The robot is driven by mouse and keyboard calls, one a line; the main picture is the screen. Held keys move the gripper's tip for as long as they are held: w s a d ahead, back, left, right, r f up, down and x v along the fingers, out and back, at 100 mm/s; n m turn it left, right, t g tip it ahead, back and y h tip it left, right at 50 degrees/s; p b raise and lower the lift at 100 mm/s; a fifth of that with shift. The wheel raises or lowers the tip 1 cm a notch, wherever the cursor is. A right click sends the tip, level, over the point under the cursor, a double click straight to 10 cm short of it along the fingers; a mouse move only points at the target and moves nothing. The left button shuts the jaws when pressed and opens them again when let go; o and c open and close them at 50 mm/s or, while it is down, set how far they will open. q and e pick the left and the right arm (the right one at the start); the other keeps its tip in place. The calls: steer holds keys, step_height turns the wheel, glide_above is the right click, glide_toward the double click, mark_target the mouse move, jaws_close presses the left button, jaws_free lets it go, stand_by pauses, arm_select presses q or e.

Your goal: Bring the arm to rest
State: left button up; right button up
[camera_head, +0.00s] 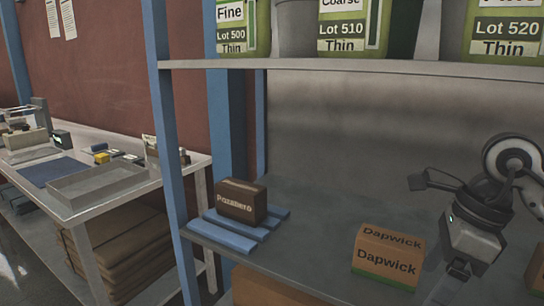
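My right gripper (440,232) is at the right of the head view, in front of the lower shelf (330,215). One dark finger reaches left at the top and another part points down at the bottom. They stand wide apart, with nothing seen between them. The gripper overlaps the right side of the orange-brown Dapwick box (388,262) in the picture. Whether it touches the box is hard to tell, but no grip on it shows. My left gripper is not in view.
A dark Pozallero box (241,200) sits on blue slats (232,232) on the same shelf. Green labelled containers (342,27) stand on the upper shelf (370,67). A blue post (165,120) borders the shelf. A white table (183,172) with a clear tray (98,185) is left.

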steer(key=s+a+m+g+y, duration=0.25)
steer(key=a+m+y, duration=0.35)
steer(key=a+y, duration=1.2)
steer(key=w+d+f+m+t+h, duration=0.3)
steer(key=f+m+t+h, duration=0.35)
steer(key=m+t, duration=0.6)
steer(key=w+d+f+m+t+h, duration=0.25)
steer(key=f+m+t+h, duration=0.4)
steer(key=m, duration=1.15)
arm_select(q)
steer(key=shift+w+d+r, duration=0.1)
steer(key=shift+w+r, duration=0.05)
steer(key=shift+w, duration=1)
arm_select(e)
steer(key=s+d+f+m+g+h, duration=0.1)
steer(key=s+f+m+g+h, duration=0.1)
steer(key=s+f, duration=0.4)
steer(key=s+d+f+m+g+h, duration=0.2)
steer(key=s+f+m, duration=0.4)
steer(key=f, duration=0.6)
steer(key=m+g+h, duration=0.1)
steer(key=g, duration=0.1)
steer(key=shift+s+f+g, duration=0.2)
steer(key=shift+f+g, duration=0.05)
steer(key=shift+g, duration=0.1)
steer(key=shift+d, duration=0.1)
